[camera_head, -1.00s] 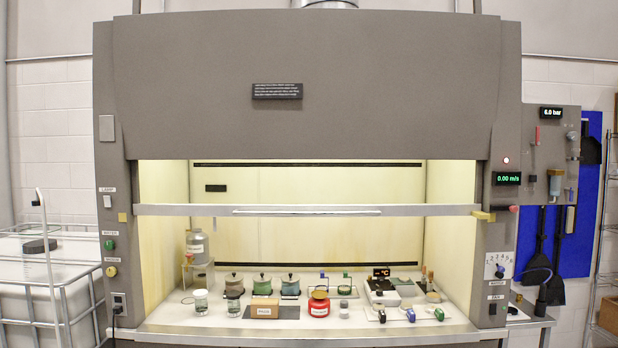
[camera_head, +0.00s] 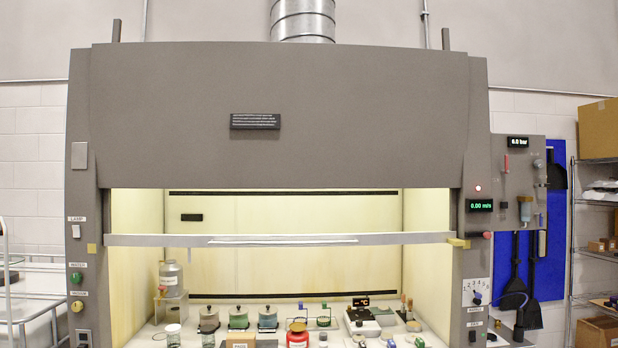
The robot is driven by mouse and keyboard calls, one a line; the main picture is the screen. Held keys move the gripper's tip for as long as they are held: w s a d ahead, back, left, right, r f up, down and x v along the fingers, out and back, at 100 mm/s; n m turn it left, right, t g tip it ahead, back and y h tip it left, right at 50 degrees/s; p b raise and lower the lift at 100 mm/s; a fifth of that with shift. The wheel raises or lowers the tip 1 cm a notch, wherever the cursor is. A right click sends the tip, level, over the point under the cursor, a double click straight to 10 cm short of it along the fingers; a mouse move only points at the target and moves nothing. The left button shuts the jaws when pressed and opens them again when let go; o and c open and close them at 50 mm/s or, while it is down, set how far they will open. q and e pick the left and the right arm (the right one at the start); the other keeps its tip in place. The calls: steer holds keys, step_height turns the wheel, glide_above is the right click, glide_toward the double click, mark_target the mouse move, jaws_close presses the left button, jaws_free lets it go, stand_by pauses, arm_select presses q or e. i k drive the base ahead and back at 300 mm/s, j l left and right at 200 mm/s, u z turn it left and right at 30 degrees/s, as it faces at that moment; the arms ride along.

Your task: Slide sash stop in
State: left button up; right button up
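The fume hood's sash bar (camera_head: 160,240) runs level across the opening, with the sash partly raised. A yellow sash stop (camera_head: 458,243) sticks out at the right post, at the right end of the bar. It looks close to the bar's end, but I cannot tell if they touch. A smaller yellow block (camera_head: 91,248) sits on the left post near the bar's left end. Neither of my grippers is in view.
A red knob (camera_head: 487,235) and a green air-speed display (camera_head: 481,206) are right of the stop. Bottles, pots and a red jar (camera_head: 297,336) stand inside the hood. A wire shelf (camera_head: 597,203) with boxes is at far right.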

mark_target(488, 234)
steer(key=i+l, duration=0.25)
steer(key=l, duration=0.2)
steer(key=i+l, duration=0.25)
steer(key=l, duration=0.15)
steer(key=i+l, duration=0.25)
steer(key=l, duration=0.2)
steer(key=i+l, duration=0.25)
steer(key=l, duration=0.2)
steer(key=i+l, duration=0.2)
steer(key=l, duration=0.2)
steer(key=i+l, duration=0.25)
steer(key=l, duration=0.2)
steer(key=i+l, duration=0.25)
steer(key=l, duration=0.2)
steer(key=i+l, duration=0.25)
steer(key=l, duration=0.15)
steer(key=l+z, duration=0.05)
